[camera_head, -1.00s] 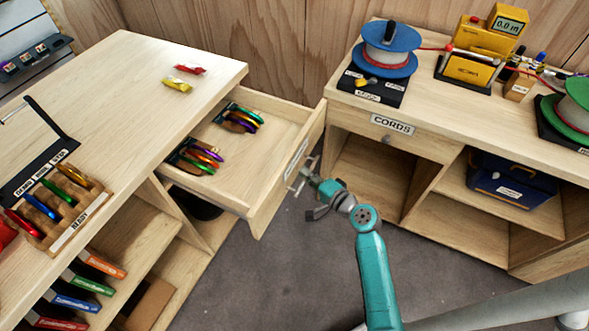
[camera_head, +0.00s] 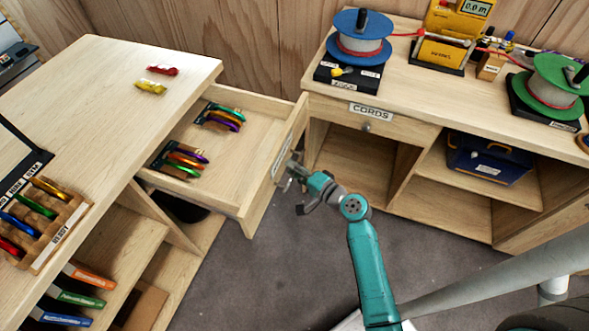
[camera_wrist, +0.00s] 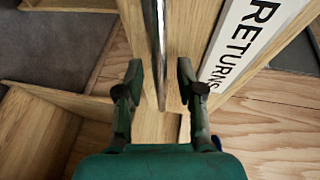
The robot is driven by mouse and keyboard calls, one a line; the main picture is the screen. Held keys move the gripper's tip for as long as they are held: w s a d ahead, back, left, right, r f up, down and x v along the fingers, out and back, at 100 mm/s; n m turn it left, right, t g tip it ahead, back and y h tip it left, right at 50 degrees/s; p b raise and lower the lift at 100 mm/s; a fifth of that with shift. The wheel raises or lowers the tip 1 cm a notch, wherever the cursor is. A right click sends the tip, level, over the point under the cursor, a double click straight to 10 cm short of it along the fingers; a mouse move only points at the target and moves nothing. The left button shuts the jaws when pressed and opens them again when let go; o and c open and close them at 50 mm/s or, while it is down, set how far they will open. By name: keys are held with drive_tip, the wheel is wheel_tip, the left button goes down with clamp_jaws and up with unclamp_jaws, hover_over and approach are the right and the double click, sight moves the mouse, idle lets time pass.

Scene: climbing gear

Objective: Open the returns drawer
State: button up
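The returns drawer (camera_head: 225,160) stands pulled far out from the left wooden counter, its inside showing. Two groups of coloured carabiner-like pieces lie in it, one at the back (camera_head: 221,117) and one nearer (camera_head: 180,160). Its front bears a RETURNS label, readable in the wrist view (camera_wrist: 245,40). My gripper (camera_head: 291,178) is at the drawer's front. In the wrist view my gripper (camera_wrist: 160,72) has its fingers apart on either side of the metal handle bar (camera_wrist: 158,45), with a visible gap on each side.
The cords counter (camera_head: 400,120) stands close to the right of the drawer front, with cord reels (camera_head: 360,45) on top. Grey floor (camera_head: 290,270) is clear in front. A rack of carabiners (camera_head: 45,220) sits on the left counter (camera_head: 100,110).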

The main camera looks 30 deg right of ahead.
drive_tip(key=v, duration=1.2)
idle(0.4)
drive_tip(key=s+a+f+n+g+h, duration=0.2)
drive_tip(key=s+a+f, duration=0.15)
drive_tip(key=s, duration=0.35)
drive_tip(key=s+a+f+n+g+h, duration=0.1)
drive_tip(key=s+a+f+h, duration=0.1)
drive_tip(key=s+a, duration=0.35)
drive_tip(key=s+a+r+n+t, duration=0.1)
drive_tip(key=s+r+n, duration=0.4)
drive_tip(key=s+r, duration=0.2)
drive_tip(key=s+a+r+n+t, duration=0.1)
drive_tip(key=s+a+r+n, duration=0.1)
drive_tip(key=s+r+n, duration=0.4)
drive_tip(key=v, duration=0.3)
drive_tip(key=shift+a+r, duration=0.25)
drive_tip(key=shift+a, duration=0.05)
